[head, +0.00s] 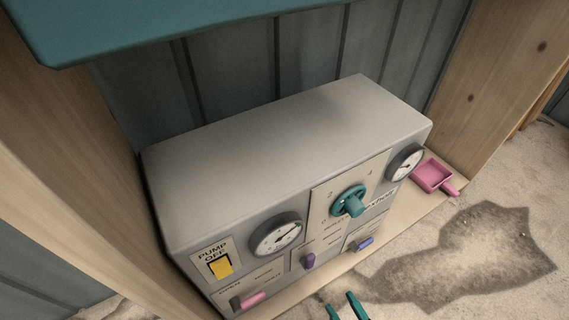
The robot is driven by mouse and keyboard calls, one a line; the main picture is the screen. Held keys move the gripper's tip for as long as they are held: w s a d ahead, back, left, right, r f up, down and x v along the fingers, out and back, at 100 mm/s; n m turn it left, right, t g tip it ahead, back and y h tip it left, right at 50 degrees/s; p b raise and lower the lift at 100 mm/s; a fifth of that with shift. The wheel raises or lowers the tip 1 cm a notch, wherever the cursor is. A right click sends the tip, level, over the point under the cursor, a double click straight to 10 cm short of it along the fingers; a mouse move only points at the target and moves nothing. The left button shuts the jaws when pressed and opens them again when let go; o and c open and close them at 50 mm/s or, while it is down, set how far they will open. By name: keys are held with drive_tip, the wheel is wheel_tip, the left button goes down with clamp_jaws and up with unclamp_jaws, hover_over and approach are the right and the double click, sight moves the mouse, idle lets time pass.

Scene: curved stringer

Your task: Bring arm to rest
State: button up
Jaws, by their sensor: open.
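My gripper (347,309) shows only by its two teal fingertips at the bottom edge of the head view. The fingertips are apart, with nothing visible between them. They are in front of a grey control box, over the floor side in the picture. The rest of my arm is out of view.
The grey control box (285,145) carries dials, a teal knob (349,202), a yellow switch (221,267) and small levers. A pink scoop (433,177) lies to its right. Wooden posts stand on both sides, and a teal panel (180,20) hangs above. Stained floor (470,255) is clear at lower right.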

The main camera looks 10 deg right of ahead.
drive_tip(key=w+d+f+m+g+h, duration=0.1)
drive_tip(key=w+d+m+g+h, duration=0.1)
drive_tip(key=w+d+g+h, duration=0.35)
drive_tip(key=s+d+r+m+g+p, duration=0.1)
drive_tip(key=s+d+r+g, duration=0.1)
drive_tip(key=s+r+g, duration=0.4)
drive_tip(key=s+d+r+m+g, duration=0.1)
drive_tip(key=s+r+g, duration=0.2)
drive_tip(key=s+g, duration=0.5)
wheel_tip(320, 180, up, 38)
drive_tip(key=t+p, duration=0.1)
drive_tip(key=p, duration=3.7)
drive_tip(key=shift+s+d+f, duration=0.15)
drive_tip(key=shift+s, duration=0.1)
